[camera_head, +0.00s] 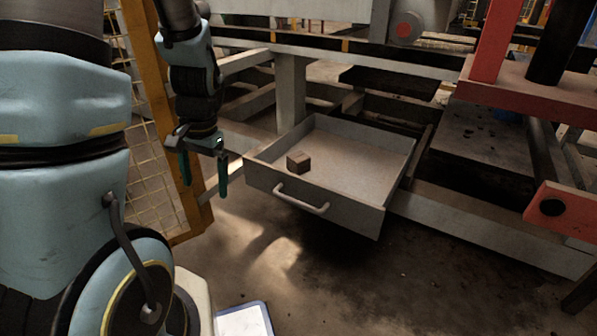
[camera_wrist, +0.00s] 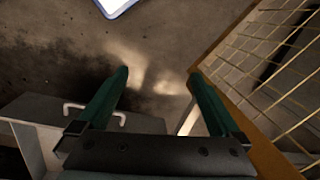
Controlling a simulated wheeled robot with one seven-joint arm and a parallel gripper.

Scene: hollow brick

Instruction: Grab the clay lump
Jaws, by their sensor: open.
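A small brown block-shaped lump (camera_head: 299,162), which I take for the clay lump, lies in an open grey drawer (camera_head: 362,208) near its front left corner. My gripper (camera_head: 204,187) hangs fingers down to the left of the drawer, apart from it and from the lump. Its two green fingers are spread with nothing between them. In the wrist view, my gripper (camera_wrist: 158,75) is open over bare floor. The drawer (camera_wrist: 145,123) shows at the lower left there, with its handle. The lump does not show in the wrist view.
A yellow-framed wire mesh fence (camera_head: 165,130) stands close behind and left of my gripper; it also shows at the right in the wrist view (camera_wrist: 262,60). The drawer's front handle (camera_head: 301,199) sticks out. Red machinery (camera_head: 520,85) stands at the right. A white blue-edged panel (camera_head: 243,320) lies below. Floor before the drawer is clear.

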